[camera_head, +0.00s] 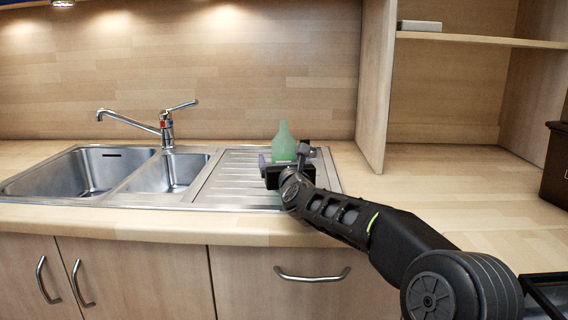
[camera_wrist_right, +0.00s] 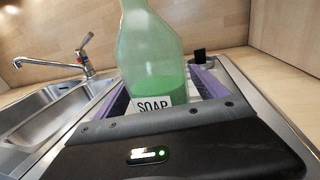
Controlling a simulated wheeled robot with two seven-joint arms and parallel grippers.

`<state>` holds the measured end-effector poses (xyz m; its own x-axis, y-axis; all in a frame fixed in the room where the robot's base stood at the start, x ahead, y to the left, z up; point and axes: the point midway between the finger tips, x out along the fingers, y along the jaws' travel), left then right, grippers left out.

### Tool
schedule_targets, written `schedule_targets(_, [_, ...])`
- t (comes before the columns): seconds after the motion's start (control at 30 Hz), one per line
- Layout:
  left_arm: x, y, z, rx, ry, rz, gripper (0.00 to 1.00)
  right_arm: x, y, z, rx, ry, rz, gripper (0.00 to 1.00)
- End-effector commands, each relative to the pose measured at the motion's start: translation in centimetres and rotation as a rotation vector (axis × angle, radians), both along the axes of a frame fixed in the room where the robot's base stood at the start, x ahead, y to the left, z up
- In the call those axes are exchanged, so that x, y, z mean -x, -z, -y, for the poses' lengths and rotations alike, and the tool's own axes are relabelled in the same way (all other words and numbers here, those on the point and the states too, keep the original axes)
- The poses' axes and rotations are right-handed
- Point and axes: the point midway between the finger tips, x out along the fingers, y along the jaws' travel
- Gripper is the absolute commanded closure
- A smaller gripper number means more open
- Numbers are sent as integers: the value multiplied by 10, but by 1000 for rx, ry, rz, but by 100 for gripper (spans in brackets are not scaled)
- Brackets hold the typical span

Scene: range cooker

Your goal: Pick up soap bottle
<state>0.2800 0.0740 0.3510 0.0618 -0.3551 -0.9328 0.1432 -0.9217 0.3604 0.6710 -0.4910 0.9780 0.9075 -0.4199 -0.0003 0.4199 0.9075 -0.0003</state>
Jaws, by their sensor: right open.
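The soap bottle (camera_head: 283,143) is translucent green and stands upright on the sink's ribbed drainboard. In the right wrist view the bottle (camera_wrist_right: 150,48) carries a white label reading SOAP and is partly filled with green liquid; its top is cut off by the frame. My right gripper (camera_head: 284,161) is at the bottle and hides its lower part in the head view. In the wrist view its two purple-edged fingers are spread, one on each side of the bottle. I cannot tell whether either finger touches it. My left gripper is not in view.
The steel sink (camera_head: 88,172) with two basins and a faucet (camera_head: 166,126) lies to the left. A wooden side panel (camera_head: 374,85) rises close to the right of the drainboard. The counter (camera_head: 440,185) right of it is clear up to a dark box (camera_head: 557,165).

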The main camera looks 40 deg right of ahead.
Motion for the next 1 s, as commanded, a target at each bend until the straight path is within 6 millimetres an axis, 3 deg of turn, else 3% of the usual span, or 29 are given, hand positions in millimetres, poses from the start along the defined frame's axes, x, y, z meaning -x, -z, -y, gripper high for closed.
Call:
schedule_targets(0.2, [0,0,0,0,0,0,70,0,0,0,0,0,0,17])
schedule_targets(1.0, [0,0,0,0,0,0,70,0,0,0,0,0,0,82])
